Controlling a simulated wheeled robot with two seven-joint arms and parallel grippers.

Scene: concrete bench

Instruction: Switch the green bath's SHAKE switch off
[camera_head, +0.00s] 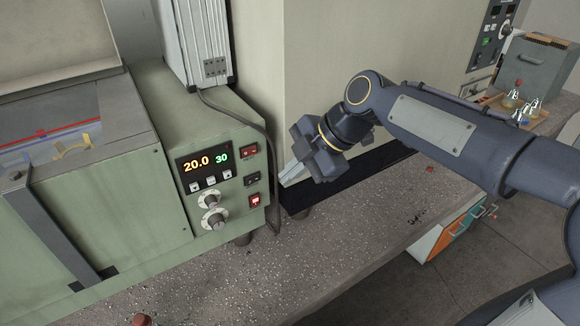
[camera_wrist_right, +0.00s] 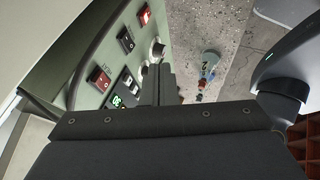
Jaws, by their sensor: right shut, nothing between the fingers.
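The green bath (camera_head: 130,190) stands at the left in the head view. Its front panel has a lit display (camera_head: 203,160) reading 20.0 and 30, and two pale knobs. Three switches sit in a column at its right: a red upper one (camera_head: 249,150), a black middle one (camera_head: 252,179) and a glowing red lower one (camera_head: 255,200). Their labels are too small to read. My right gripper (camera_head: 289,173) is shut and empty, just right of the panel, apart from the switches. In the wrist view its fingers (camera_wrist_right: 157,85) point past the red switch (camera_wrist_right: 98,80). My left gripper is not in view.
A dark cable (camera_head: 266,135) hangs along the panel's right side. A pale metal column (camera_head: 196,40) stands behind the bath. A large beige cabinet (camera_head: 330,70) stands behind my right gripper.

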